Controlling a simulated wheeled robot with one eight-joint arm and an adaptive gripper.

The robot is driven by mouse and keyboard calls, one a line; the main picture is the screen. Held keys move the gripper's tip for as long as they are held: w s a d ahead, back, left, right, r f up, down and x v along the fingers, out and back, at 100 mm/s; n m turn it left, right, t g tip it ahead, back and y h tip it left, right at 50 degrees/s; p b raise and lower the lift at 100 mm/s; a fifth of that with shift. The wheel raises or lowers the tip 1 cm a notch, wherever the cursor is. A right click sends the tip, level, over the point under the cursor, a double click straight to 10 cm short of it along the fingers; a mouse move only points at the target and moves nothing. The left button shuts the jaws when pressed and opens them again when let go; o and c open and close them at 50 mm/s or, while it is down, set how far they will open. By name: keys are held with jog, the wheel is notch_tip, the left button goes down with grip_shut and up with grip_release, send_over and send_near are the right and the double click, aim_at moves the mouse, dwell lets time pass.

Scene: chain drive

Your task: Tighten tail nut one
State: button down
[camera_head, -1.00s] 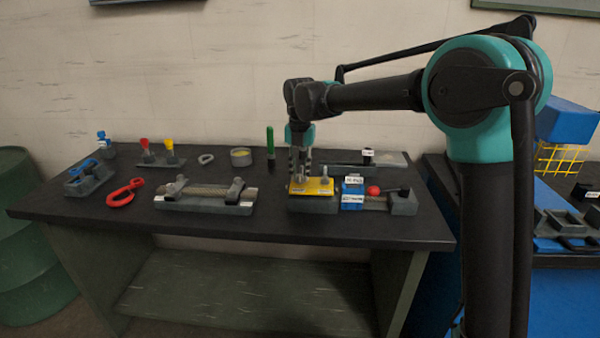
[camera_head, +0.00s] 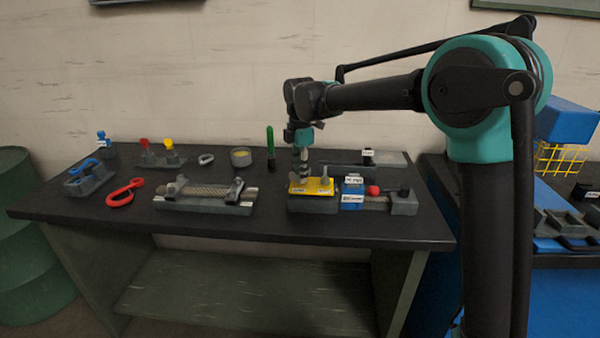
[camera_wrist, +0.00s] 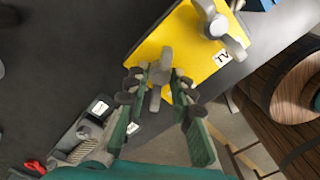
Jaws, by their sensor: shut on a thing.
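A yellow plate (camera_head: 318,190) lies on a grey block on the bench and bears two grey wing-type nuts. My gripper (camera_head: 301,177) points straight down over the plate's left part. In the wrist view my gripper (camera_wrist: 159,80) has its green-backed fingers closed on a grey nut (camera_wrist: 155,98), taken as tail nut one; its own label is not readable. The fingers hide part of this nut. The other nut (camera_head: 324,174) stands free to the right, and in the wrist view it (camera_wrist: 216,25) shows beside a white label on the plate.
A blue labelled block (camera_head: 352,193) and a red ball knob (camera_head: 373,190) stand close right of the plate. A chain fixture (camera_head: 205,197) lies to the left, with red-handled pliers (camera_head: 124,193) beyond it. A green-handled tool (camera_head: 270,145) stands upright behind.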

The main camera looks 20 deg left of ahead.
jog(key=m, duration=0.5)
jog(key=shift+m, duration=0.3)
jog(key=m, duration=1)
jog(key=shift+m, duration=0.4)
jog(key=m, duration=2.4)
jog(key=shift+m, duration=0.5)
